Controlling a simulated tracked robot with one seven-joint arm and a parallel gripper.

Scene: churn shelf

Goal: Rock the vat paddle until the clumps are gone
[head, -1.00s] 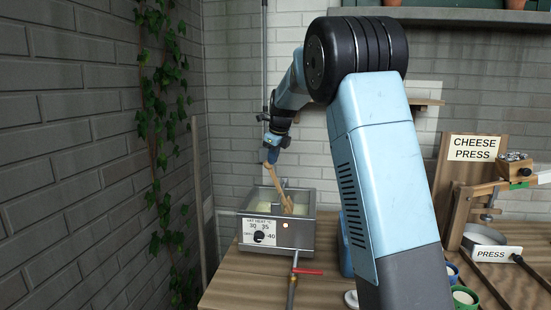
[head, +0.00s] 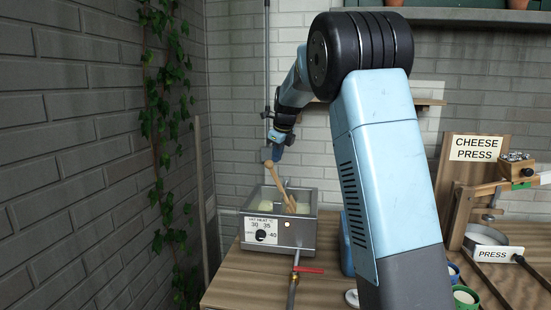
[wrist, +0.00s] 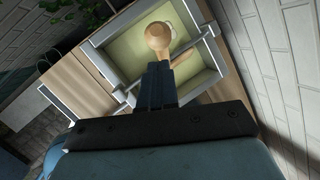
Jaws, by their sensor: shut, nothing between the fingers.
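The vat (head: 270,232) is a grey metal box on the left of the table, with a heat dial on its front. It holds pale yellowish liquid, also seen in the wrist view (wrist: 128,52). The wooden paddle (head: 281,190) leans in the vat, its handle top up and to the left. In the wrist view its rounded knob (wrist: 158,37) shows just beyond my fingers. My gripper (head: 277,158) is shut and empty beside the handle top; I cannot tell whether it touches.
A tap with a red lever (head: 308,270) and hose is below the vat's front. The cheese press (head: 480,200) stands at the right, with small cups (head: 465,297) near it. A brick wall and ivy (head: 165,120) are close on the left.

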